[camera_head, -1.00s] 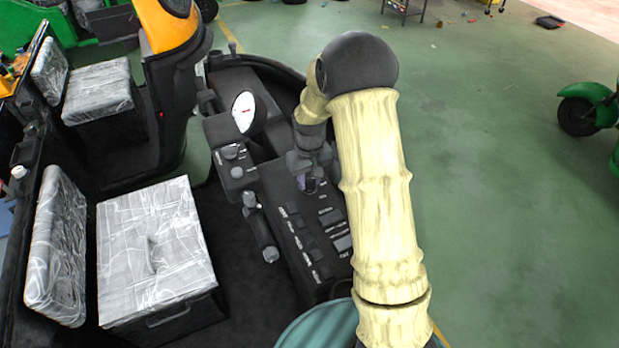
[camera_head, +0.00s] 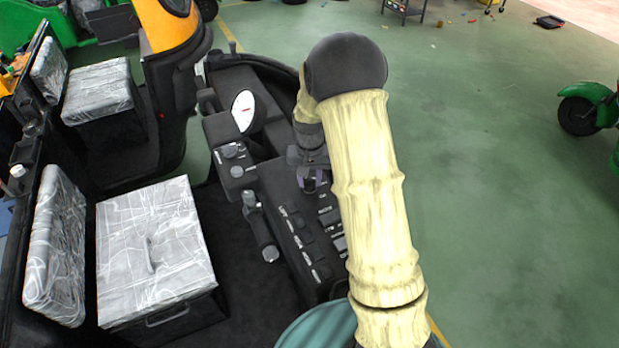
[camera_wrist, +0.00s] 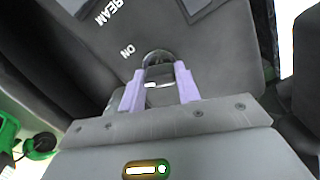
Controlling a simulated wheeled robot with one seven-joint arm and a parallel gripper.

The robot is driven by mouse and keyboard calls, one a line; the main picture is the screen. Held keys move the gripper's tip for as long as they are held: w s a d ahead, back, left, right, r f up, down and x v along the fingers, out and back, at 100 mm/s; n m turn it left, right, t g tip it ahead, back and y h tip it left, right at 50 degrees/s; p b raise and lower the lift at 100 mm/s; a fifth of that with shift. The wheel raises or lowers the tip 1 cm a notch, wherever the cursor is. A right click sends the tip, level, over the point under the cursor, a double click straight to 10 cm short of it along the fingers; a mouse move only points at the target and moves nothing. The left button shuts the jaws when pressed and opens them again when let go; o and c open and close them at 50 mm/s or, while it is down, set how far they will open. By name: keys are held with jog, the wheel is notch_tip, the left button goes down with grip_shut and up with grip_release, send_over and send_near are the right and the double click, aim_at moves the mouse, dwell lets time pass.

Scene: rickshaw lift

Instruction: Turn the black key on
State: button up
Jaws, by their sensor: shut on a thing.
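The black key (camera_wrist: 158,58) is a dark rounded piece on the grey control panel (camera_wrist: 215,50), near printed "ON" lettering in the wrist view. My gripper (camera_wrist: 160,82) has its two light purple fingers on either side of the key and is shut on it. In the head view my gripper (camera_head: 311,172) points down at the dark dashboard panel (camera_head: 290,215), at its upper right part. The fingers and wrist hide much of the key, so I cannot tell its exact angle.
Rows of labelled switches (camera_head: 305,240) lie just below my gripper. A white gauge (camera_head: 243,110) and a lever (camera_head: 258,225) stand to the left. Plastic-wrapped seats (camera_head: 150,245) are farther left. Green floor (camera_head: 500,200) is open on the right.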

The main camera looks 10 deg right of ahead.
aim_at(310, 178)
jog(key=m, duration=0.3)
jog(key=shift+r+m, duration=0.1)
jog(key=shift+m, duration=0.2)
jog(key=shift+w+m+p, duration=0.1)
jog(key=shift+m+p, duration=0.35)
jog(key=shift+m, duration=1.45)
jog(key=o, duration=1)
notch_tip(310, 178, up, 17)
jog(key=b, duration=0.2)
jog(key=shift+r+b, duration=0.15)
jog(key=shift+b, duration=0.25)
